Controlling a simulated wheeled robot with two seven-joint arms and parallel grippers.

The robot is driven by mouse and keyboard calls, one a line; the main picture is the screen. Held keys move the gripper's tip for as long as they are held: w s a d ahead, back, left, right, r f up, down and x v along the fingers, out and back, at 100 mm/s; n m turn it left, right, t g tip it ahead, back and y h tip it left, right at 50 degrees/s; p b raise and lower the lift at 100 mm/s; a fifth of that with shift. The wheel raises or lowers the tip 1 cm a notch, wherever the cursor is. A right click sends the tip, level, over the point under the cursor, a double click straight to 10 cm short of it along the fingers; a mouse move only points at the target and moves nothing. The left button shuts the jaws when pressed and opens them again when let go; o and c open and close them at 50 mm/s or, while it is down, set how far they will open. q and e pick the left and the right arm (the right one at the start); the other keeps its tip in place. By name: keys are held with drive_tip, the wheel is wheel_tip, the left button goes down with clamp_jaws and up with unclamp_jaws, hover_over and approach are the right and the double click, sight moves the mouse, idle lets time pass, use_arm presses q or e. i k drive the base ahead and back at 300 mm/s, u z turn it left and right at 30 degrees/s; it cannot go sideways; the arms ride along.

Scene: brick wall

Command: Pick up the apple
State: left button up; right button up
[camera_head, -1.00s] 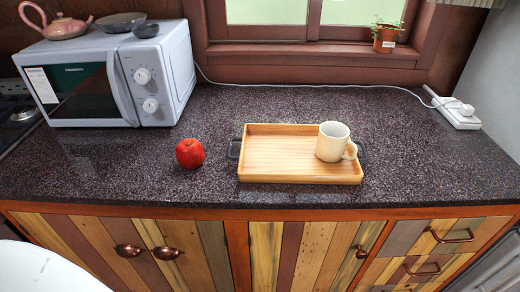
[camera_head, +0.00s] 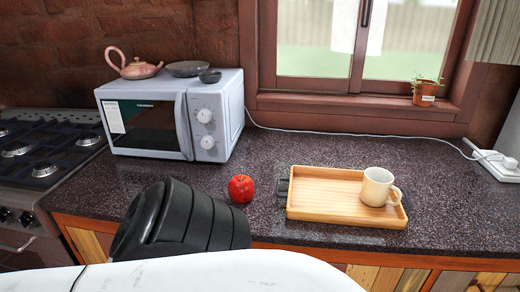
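A red apple (camera_head: 241,189) sits on the dark speckled countertop (camera_head: 340,152), between the microwave and the wooden tray. Nothing touches it. A black ribbed part of my own arm and a white part of my body show in front of the counter at the lower left. The black part is near the apple in the picture but apart from it. Neither gripper's fingers show in the head view.
A wooden tray (camera_head: 315,214) with dark handles holds a cream mug (camera_head: 377,187) right of the apple. A microwave (camera_head: 190,116) stands at the back left, carrying a teapot (camera_head: 134,66) and bowls. A gas stove (camera_head: 40,150) is at far left.

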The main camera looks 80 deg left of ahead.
sight(240, 187)
drive_tip(key=k, duration=0.55)
drive_tip(key=u, duration=0.85)
